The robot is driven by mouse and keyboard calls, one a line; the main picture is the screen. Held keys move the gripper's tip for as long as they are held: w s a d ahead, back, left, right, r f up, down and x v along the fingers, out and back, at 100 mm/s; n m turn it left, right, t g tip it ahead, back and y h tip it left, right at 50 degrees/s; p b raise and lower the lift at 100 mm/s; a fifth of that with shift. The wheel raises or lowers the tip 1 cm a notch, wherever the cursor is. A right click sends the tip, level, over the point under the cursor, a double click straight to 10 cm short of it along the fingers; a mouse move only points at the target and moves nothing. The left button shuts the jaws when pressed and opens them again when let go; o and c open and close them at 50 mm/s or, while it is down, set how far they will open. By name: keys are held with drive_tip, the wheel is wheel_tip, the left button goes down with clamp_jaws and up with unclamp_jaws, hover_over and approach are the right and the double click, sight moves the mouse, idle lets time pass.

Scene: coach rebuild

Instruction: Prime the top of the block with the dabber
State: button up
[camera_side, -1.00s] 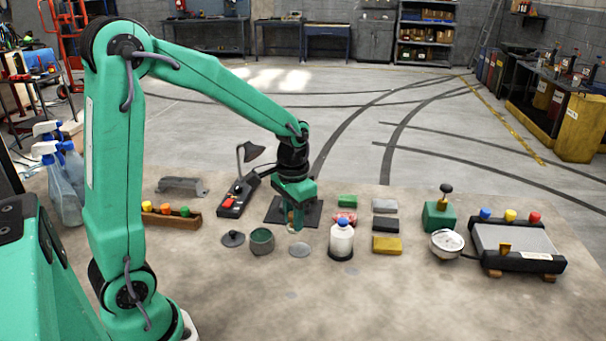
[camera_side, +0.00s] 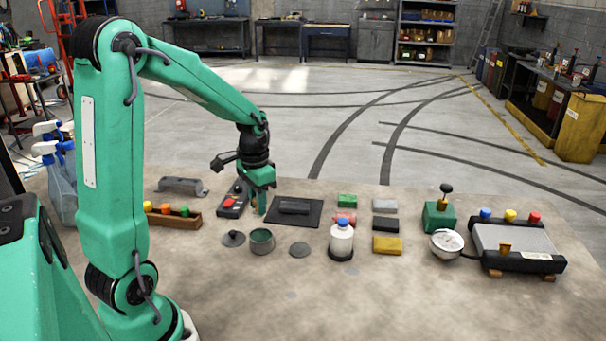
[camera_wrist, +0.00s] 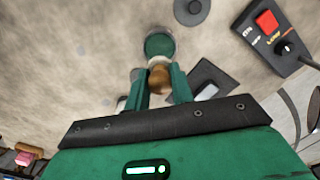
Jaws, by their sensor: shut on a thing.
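My gripper (camera_side: 262,208) is above the table, left of the dark mat and behind the green cup in the side view. In the wrist view my gripper (camera_wrist: 158,74) is shut on the brown wooden handle of the dabber (camera_wrist: 159,81); its lower end is hard to make out. The green cup (camera_side: 262,241) stands open on the table and shows just beyond the fingers in the wrist view (camera_wrist: 160,44). The dark block (camera_side: 294,206) lies on the dark mat (camera_side: 311,219). Both show partly right of the fingers in the wrist view, the block (camera_wrist: 207,92) being cut off.
A black lid (camera_side: 233,238) and grey disc (camera_side: 299,250) flank the cup. A black control box with a red button (camera_side: 231,203) stands close behind left. A white bottle (camera_side: 341,240) and several coloured blocks (camera_side: 387,245) are to the right. The table front is clear.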

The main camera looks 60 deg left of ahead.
drive_tip(key=shift+f, duration=2.95)
drive_tip(key=shift+f, duration=0.6)
idle(0.6)
drive_tip(key=shift+r, duration=3.6)
drive_tip(key=w+d+r, duration=0.3)
drive_tip(key=w+d, duration=0.1)
drive_tip(key=d, duration=0.3)
drive_tip(key=w+d+r, duration=0.4)
drive_tip(key=d, duration=0.4)
drive_tip(key=shift+d, duration=0.3)
